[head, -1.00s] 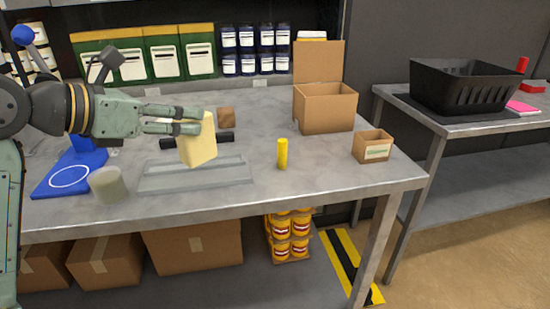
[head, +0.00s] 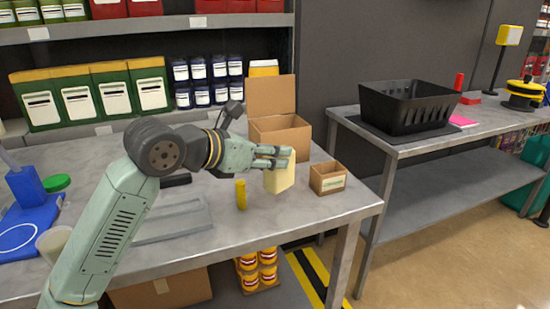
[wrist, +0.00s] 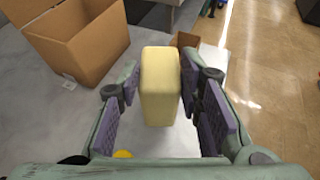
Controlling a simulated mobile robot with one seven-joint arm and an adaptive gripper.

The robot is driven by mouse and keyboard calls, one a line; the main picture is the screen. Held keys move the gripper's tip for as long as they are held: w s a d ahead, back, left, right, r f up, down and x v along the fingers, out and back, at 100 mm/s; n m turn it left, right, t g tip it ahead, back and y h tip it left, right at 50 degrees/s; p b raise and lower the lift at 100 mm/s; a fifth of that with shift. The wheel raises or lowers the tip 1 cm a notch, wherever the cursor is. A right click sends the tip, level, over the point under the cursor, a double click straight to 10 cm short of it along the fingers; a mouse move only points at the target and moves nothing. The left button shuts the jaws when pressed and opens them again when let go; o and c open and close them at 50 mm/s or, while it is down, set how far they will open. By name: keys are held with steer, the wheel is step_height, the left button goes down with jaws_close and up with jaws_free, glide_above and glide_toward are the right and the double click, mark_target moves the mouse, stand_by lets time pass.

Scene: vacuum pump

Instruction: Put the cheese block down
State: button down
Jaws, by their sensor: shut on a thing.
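The cheese block (head: 280,178) is pale yellow and stands out from the fingertips of my gripper (head: 284,157) in the head view. My gripper is shut on it and holds it over the right part of the metal table (head: 190,248), between the yellow cylinder and the small cardboard box. In the wrist view the cheese block (wrist: 160,85) stands between the purple-padded fingers of my gripper (wrist: 160,95). Whether its lower end touches the table is hard to tell.
A small open cardboard box (head: 328,178) stands just right of the cheese. A larger open box (head: 280,138) is behind it. A yellow cylinder (head: 241,194) stands to the left. A black basket (head: 408,107) stands on the right-hand table. The front right corner is clear.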

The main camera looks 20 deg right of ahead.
mark_target(276, 182)
steer(key=shift+w+d, duration=0.35)
steer(key=shift+d, duration=0.3)
step_height(276, 182, down, 4)
steer(key=shift+r+p, duration=0.25)
steer(key=shift+p, duration=0.45)
steer(key=shift+f+b, duration=0.3)
steer(key=shift+b, duration=0.05)
steer(key=c, duration=1.1)
jaws_free()
steer(key=shift+r, duration=0.15)
